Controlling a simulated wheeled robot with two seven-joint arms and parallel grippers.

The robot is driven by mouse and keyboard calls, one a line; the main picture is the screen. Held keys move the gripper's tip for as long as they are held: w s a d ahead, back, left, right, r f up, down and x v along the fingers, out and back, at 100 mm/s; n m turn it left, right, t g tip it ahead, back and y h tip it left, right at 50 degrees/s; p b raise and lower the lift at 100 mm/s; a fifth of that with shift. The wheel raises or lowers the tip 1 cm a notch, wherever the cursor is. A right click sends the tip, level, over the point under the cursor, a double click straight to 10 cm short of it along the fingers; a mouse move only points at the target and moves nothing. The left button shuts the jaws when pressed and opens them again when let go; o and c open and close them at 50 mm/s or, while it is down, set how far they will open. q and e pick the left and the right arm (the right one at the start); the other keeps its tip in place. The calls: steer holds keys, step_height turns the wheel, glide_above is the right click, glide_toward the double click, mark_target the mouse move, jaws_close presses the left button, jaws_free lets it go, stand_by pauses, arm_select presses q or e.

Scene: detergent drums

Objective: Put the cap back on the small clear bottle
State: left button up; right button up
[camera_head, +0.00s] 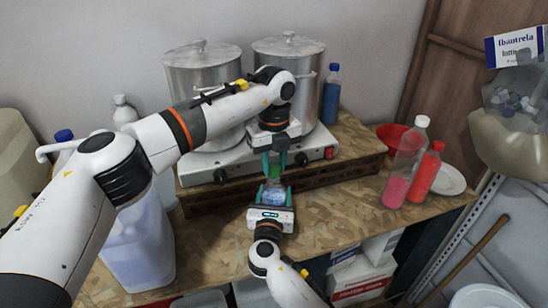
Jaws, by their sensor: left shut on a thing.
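The small clear bottle (273,191) stands upright near the middle of the wooden table, bluish inside. My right gripper (273,193) comes from the front, with one teal finger on each side of the bottle. A green cap (275,172) shows at the bottle's top, between the fingertips of my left gripper (275,164). The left gripper points down from above and is shut on the cap. The cap looks over or at the bottle's mouth; I cannot tell whether it touches or is seated.
Behind stands a stove (240,160) with two metal pots (290,75). A blue bottle (331,95) stands at the back. At right are a pink-filled bottle (404,165), a red bottle (424,175) and a plate (450,180). A large jug (140,245) stands at left.

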arm_select(q)
steer(key=shift+f, duration=0.7)
stand_by(0.5)
